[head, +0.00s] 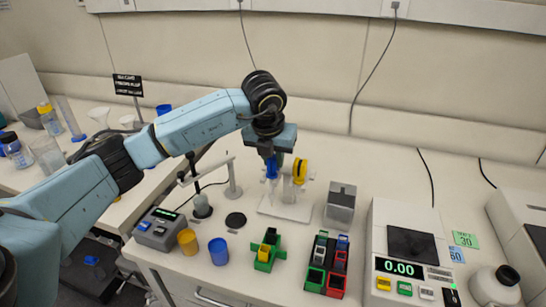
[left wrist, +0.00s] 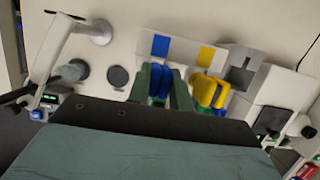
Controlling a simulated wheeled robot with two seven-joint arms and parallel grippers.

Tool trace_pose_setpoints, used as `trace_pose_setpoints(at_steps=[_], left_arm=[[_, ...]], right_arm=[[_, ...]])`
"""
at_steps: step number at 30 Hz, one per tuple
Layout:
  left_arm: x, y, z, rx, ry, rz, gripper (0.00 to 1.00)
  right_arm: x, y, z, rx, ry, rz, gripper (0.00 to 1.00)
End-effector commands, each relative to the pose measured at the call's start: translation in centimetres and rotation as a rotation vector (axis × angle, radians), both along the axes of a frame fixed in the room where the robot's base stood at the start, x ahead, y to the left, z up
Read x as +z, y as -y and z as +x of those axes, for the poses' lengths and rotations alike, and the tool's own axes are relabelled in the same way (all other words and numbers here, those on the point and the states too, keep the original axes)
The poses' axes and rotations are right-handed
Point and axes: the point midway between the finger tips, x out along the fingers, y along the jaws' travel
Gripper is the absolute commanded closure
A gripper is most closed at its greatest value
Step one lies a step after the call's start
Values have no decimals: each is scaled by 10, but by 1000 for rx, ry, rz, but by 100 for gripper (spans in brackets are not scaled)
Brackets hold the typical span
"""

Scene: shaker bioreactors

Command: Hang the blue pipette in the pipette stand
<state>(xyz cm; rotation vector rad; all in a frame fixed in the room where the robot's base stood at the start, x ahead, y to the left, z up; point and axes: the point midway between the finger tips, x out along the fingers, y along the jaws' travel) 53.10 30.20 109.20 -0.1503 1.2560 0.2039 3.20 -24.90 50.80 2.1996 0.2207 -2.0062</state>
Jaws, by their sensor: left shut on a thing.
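My left gripper (head: 272,163) points down over the pipette stand and is shut on the blue pipette (head: 272,169). In the left wrist view the blue pipette (left wrist: 160,82) sits between the two green fingers of my left gripper (left wrist: 160,88). The white pipette stand (head: 287,208) is on the bench, and a yellow pipette (head: 299,171) hangs at its right side. The stand's blue-marked and yellow-marked plate (left wrist: 182,48) shows in the left wrist view. The blue pipette is beside the yellow one, at the stand's left part. I cannot tell whether it touches the stand. My right gripper is not in view.
Left of the stand are a retort stand (head: 233,180), a control box (head: 158,229), a yellow cup (head: 188,241) and a blue cup (head: 218,251). In front are green and red racks (head: 326,264). To the right are a grey box (head: 340,203) and a balance (head: 408,245).

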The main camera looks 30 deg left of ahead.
Motion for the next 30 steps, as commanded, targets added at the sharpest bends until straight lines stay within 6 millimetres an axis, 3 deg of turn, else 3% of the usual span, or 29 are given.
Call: trace_pose_setpoints(at_steps=[3, 4, 9, 30], left_arm=[[1, 0, 0, 0, 1, 0, 100], [1, 0, 0, 0, 1, 0, 76], [1, 0, 0, 0, 1, 0, 54], [5, 0, 0, 0, 0, 0, 53]], right_arm=[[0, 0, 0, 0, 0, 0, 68], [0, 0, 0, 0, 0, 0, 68], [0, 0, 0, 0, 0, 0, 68], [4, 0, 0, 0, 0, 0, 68]])
